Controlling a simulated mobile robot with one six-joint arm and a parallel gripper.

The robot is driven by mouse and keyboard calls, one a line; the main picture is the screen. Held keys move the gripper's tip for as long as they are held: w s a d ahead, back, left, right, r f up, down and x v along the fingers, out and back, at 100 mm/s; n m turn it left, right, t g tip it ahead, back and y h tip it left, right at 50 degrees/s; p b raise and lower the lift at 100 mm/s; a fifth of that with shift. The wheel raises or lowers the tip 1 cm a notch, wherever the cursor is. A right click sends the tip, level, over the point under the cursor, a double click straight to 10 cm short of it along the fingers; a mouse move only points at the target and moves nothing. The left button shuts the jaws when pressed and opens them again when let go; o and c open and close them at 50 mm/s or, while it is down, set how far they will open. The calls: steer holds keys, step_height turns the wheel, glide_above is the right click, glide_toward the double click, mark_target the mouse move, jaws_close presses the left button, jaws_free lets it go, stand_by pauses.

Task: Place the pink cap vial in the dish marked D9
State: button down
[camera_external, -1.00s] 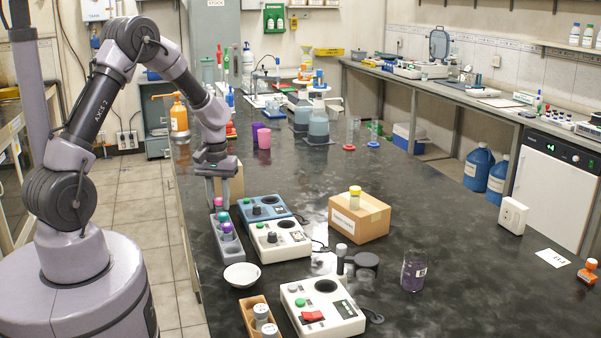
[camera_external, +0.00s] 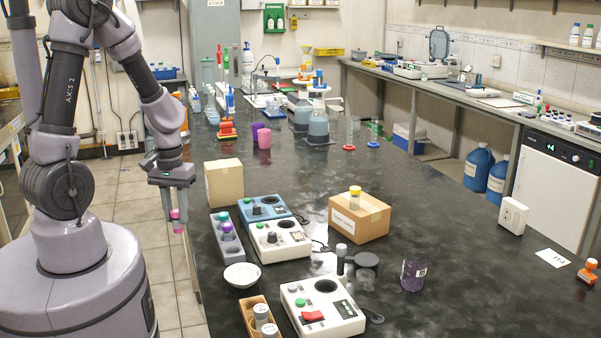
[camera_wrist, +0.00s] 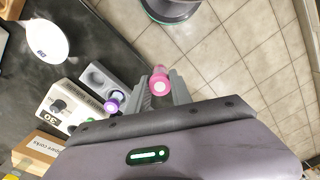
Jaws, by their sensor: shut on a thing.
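My gripper (camera_external: 177,220) is shut on the pink cap vial (camera_external: 175,214), left of the bench edge and over the floor. In the wrist view the pink cap vial (camera_wrist: 160,82) sits between the fingers of my gripper (camera_wrist: 161,88). The white dish (camera_external: 242,275) stands on the bench, to the right of and nearer the camera than my gripper. In the wrist view the dish (camera_wrist: 37,38) bears a small dark mark on its rim, too small to read surely. The dish looks empty.
A grey rack (camera_external: 232,251) holds vials with green and purple caps beside the dish. A blue device (camera_external: 265,208), white devices (camera_external: 280,246) (camera_external: 322,308), a vial tray (camera_external: 248,313) and cardboard boxes (camera_external: 224,183) (camera_external: 358,218) stand around.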

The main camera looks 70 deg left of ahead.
steer(key=s+d+m+b, duration=0.3)
steer(key=d+m+b, duration=0.6)
steer(key=d, duration=0.9)
steer(key=p, duration=1.1)
glide_toward(243, 278)
steer(key=shift+s+d+f+n, duration=0.3)
steer(key=shift+s+d, duration=0.45)
steer(key=shift+w, duration=0.35)
steer(key=f, duration=0.1)
steer(key=f+b, duration=0.2)
steer(key=shift+w+f, duration=0.3)
steer(key=shift+f, duration=0.1)
steer(key=shift+r, duration=0.2)
steer(key=shift+s+f, duration=0.1)
